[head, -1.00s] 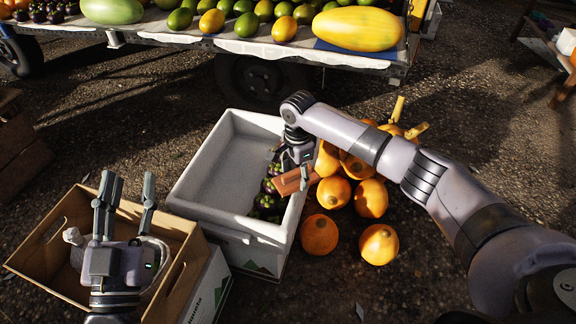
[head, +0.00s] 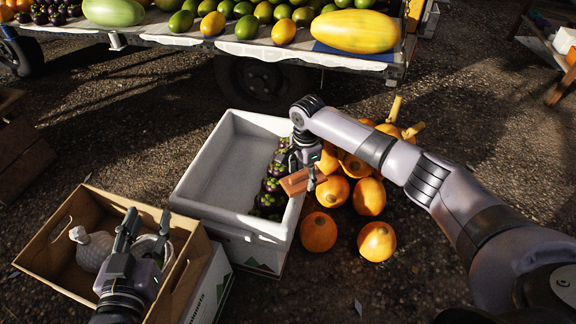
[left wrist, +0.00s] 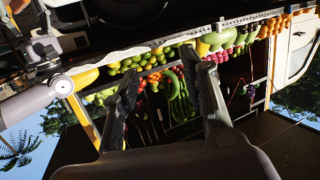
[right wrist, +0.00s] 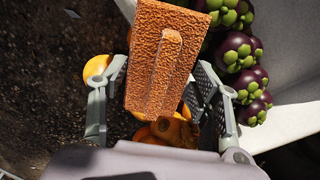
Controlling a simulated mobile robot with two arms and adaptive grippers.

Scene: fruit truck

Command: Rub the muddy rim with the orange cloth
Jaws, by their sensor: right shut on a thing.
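The orange cloth (head: 296,182) is a rough, block-like orange piece; it also shows close up in the right wrist view (right wrist: 160,60). My right gripper (head: 303,176) is shut on it, beside the right wall of the white box (head: 190,190). I cannot tell whether the cloth touches the box's rim. No mud is clear on that rim. A truck wheel (head: 258,78) stands in shadow behind, its rim too dark to judge. My left gripper (head: 147,228) is open and empty above the cardboard box; its spread fingers show in the left wrist view (left wrist: 165,85).
Dark mangosteens (head: 272,186) lie along the right inside of the white box. Several orange gourds (head: 318,232) lie on the ground to its right. The fruit truck bed (head: 160,38) spans the back.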

